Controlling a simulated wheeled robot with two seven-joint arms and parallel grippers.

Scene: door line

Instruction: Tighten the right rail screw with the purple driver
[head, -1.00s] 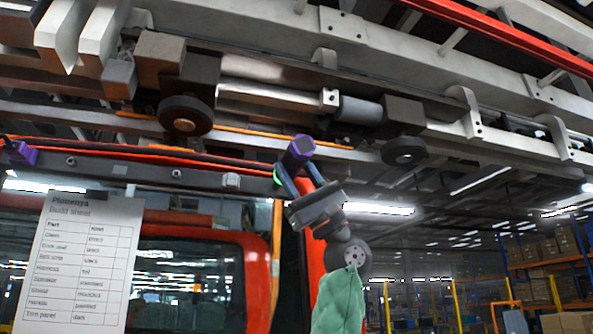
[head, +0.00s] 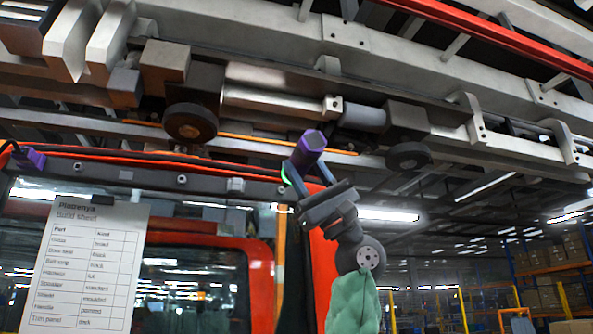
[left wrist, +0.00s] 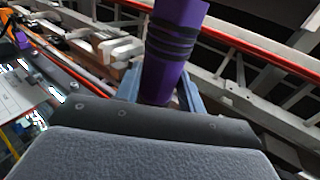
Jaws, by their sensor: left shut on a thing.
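The purple driver (head: 309,150) is between the fingers of my left gripper (head: 304,170), in front of the right end of the dark rail (head: 150,178). In the left wrist view the driver (left wrist: 172,50) stands up between the blue fingers (left wrist: 160,88), with dark bands round its handle. My left gripper is shut on it. Several small screw heads show along the rail, one near its right part (head: 235,185). The rail end behind the gripper is partly hidden, and I cannot tell whether the driver's tip touches a screw. My right gripper is not in view.
A build sheet (head: 85,262) hangs at the left in front of the red door frame (head: 215,240). Another purple piece (head: 30,157) sits at the rail's left end. An overhead conveyor with rollers (head: 190,123) passes close above the gripper. Open hall lies at the right.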

